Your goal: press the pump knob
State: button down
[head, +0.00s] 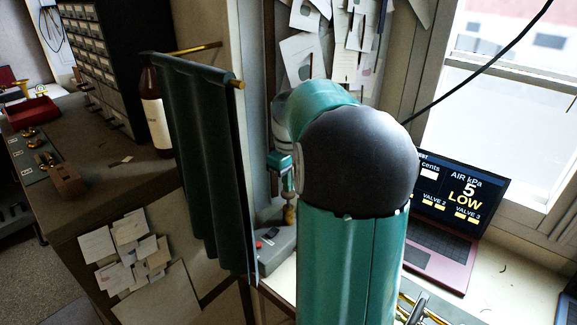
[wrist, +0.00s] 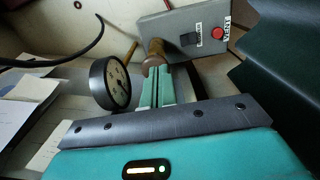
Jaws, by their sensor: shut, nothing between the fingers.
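The pump knob (wrist: 154,60) is a brown, rounded wooden-looking knob beside a grey box in the wrist view. It also shows, small, below my fingers in the head view (head: 290,215). My gripper (wrist: 155,74) is shut and empty, its teal fingertips right at the knob; I cannot tell whether they touch it. In the head view my gripper (head: 288,192) points down above the knob, partly hidden by my arm.
The grey box (wrist: 184,32) carries a red button and a black switch. A round gauge (wrist: 116,84) stands left of my fingers. A dark green curtain (head: 205,165) hangs close on the left. A laptop (head: 450,225) reads "AIR kPa 5 LOW".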

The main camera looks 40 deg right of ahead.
aim_at(288, 195)
jog(key=shift+f, duration=0.7)
jog(key=shift+f, duration=1.9)
jog(key=shift+r, duration=0.4)
notch_tip(288, 195, up, 14)
jog(key=shift+f, duration=0.15)
jog(key=shift+s, duration=0.1)
dwell(0.7)
